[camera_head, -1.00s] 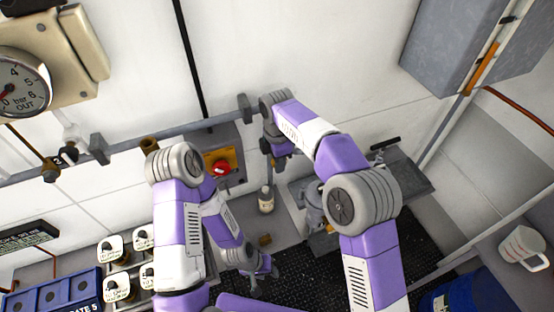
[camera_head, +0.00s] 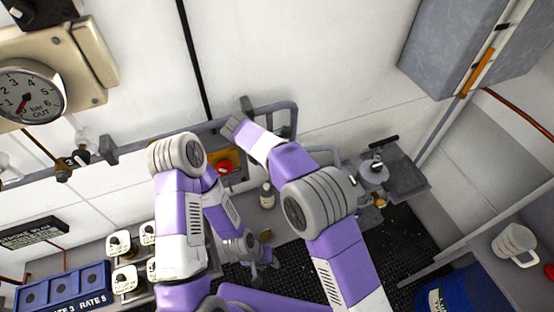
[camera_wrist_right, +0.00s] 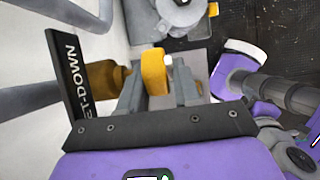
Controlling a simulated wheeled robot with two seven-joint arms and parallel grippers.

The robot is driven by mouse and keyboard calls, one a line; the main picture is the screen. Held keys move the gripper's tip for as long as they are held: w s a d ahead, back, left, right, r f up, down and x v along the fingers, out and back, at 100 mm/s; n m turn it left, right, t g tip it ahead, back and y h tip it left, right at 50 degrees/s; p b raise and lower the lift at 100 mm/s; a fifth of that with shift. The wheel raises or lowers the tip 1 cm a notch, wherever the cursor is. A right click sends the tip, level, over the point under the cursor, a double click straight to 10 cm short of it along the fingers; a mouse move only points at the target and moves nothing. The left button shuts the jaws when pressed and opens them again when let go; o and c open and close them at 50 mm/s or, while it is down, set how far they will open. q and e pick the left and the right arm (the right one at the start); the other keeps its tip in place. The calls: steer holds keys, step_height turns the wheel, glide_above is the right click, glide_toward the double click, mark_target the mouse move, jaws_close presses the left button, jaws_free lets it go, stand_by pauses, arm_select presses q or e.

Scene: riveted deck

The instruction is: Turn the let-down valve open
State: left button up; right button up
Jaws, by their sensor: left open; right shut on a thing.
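The let-down valve shows in the right wrist view as a brass body (camera_wrist_right: 106,74) with a yellow handle (camera_wrist_right: 154,72). A black plate (camera_wrist_right: 68,75) reading "LET-DOWN" stands to its left. My right gripper (camera_wrist_right: 160,84) is shut on the yellow handle, one grey finger on each side. In the head view my right arm hides the valve and this gripper. My left gripper (camera_head: 262,272) is open and low over the dark floor, apart from the valve.
A pressure gauge (camera_head: 28,92) hangs at the upper left. A red button on a yellow plate (camera_head: 225,168) sits behind my arms. A small bottle (camera_head: 267,196) stands on the bench. A white mug (camera_head: 514,244) and blue drum (camera_head: 462,290) are at the right.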

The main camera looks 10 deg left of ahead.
steer(key=o, duration=1)
steer(key=shift+c, duration=0.2)
steer(key=v, duration=0.7)
steer(key=shift+r, duration=0.3)
steer(key=shift+s+a, duration=0.1)
steer(key=shift+a, duration=0.05)
